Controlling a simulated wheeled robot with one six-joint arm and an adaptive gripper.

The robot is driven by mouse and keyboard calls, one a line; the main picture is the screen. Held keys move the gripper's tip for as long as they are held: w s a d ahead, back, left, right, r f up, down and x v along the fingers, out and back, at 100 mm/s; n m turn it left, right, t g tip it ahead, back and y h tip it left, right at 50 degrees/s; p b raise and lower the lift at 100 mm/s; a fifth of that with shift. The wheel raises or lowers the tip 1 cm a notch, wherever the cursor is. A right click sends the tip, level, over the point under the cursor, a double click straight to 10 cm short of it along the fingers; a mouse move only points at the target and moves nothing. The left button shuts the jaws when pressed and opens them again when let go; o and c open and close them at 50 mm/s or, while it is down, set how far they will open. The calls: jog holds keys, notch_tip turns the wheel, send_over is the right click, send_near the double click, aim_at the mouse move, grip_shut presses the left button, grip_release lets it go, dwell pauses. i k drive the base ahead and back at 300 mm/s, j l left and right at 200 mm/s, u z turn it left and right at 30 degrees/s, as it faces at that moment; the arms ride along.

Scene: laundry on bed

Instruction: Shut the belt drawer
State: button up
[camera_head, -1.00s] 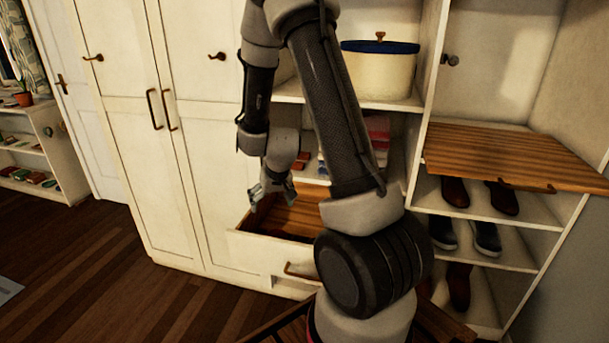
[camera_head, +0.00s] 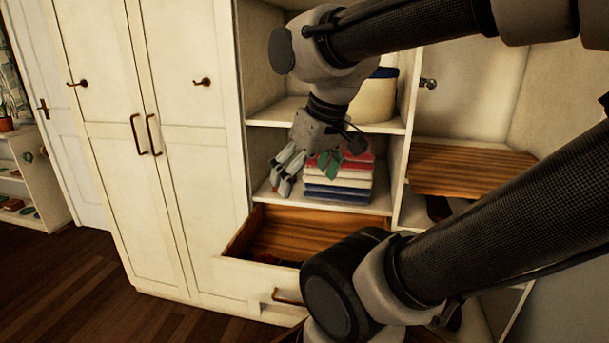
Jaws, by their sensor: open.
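The belt drawer (camera_head: 232,282) is a white-fronted drawer with a wooden inside, low in the wardrobe. It stands pulled out, and its bare wooden floor (camera_head: 300,228) shows. A dark reddish item lies near its front, mostly hidden by the front panel. Its brass handle (camera_head: 287,297) shows on the front. My arm covers the drawer's right part. My gripper (camera_head: 308,182) is open and empty, pointing down above the back of the drawer, in front of the shelf with folded clothes. I cannot tell whether it touches them.
Folded clothes (camera_head: 340,188) lie stacked on the shelf above the drawer. A cream bin with a blue rim (camera_head: 374,98) stands one shelf higher. Closed wardrobe doors (camera_head: 150,190) are on the left. A wooden board (camera_head: 465,170) is at right. The wooden floor (camera_head: 75,290) is clear at left.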

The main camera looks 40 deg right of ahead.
aim_at(292, 234)
jog(key=k+l+z, duration=0.1)
jog(key=z, duration=0.25)
jog(key=l+z, duration=0.2)
jog(key=z, duration=0.15)
jog(key=k+l+z, duration=0.1)
jog(key=z, duration=0.25)
jog(key=l, duration=0.1)
